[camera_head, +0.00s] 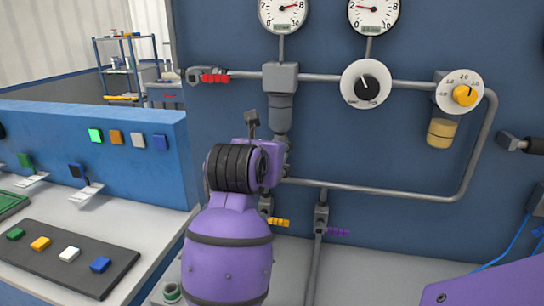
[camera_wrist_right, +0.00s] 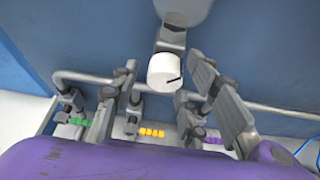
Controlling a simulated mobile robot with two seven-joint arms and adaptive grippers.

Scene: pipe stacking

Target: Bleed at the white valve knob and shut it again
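In the head view my purple right arm hides the knob; only a grey part of the right gripper (camera_head: 251,119) shows above the wrist. My left gripper is not in view.
Two gauges (camera_head: 283,10) (camera_head: 374,12) sit above a black dial (camera_head: 367,84) and a yellow knob (camera_head: 464,95). Red (camera_head: 215,78), yellow (camera_head: 278,222), purple (camera_head: 339,232) and green (camera_wrist_right: 80,121) handles sit on the pipes. A blue-panelled bench (camera_head: 80,180) stands left.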

